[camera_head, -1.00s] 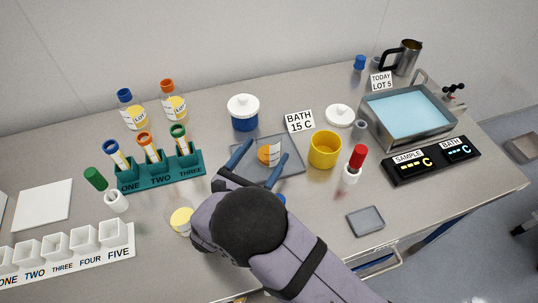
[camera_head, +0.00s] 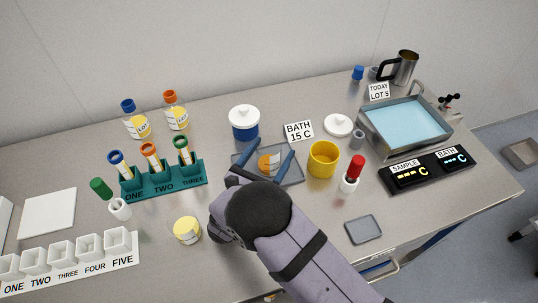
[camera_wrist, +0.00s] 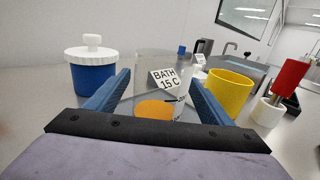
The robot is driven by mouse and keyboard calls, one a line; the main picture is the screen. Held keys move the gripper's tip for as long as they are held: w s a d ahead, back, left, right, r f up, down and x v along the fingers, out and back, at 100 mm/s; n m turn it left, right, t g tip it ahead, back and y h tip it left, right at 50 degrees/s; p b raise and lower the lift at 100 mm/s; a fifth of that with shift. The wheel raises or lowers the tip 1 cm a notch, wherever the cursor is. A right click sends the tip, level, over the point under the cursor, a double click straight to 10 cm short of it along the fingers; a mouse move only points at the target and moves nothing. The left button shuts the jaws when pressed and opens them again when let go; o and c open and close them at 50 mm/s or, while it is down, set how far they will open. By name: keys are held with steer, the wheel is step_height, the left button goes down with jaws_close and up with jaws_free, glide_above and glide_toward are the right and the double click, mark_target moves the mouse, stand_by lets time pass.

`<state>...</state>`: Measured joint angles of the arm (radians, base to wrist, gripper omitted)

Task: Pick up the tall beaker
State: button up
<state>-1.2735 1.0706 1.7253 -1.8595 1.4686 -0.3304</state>
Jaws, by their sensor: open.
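My gripper (camera_head: 267,152) is open, with one blue finger on each side of the beaker. In the wrist view the beaker (camera_wrist: 155,109) shows between the two spread fingers (camera_wrist: 160,80), its lower part hidden by the gripper body. I cannot tell whether either finger touches the glass.
A teal tube rack (camera_head: 163,179) is left. A yellow-topped jar (camera_head: 187,230) is near my wrist. A water bath (camera_head: 445,139) is far right.

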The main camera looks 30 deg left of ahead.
steer(key=shift+w, duration=1.1)
steer(key=c, duration=1.2)
steer(key=shift+o, duration=0.2)
steer(key=shift+r, duration=0.1)
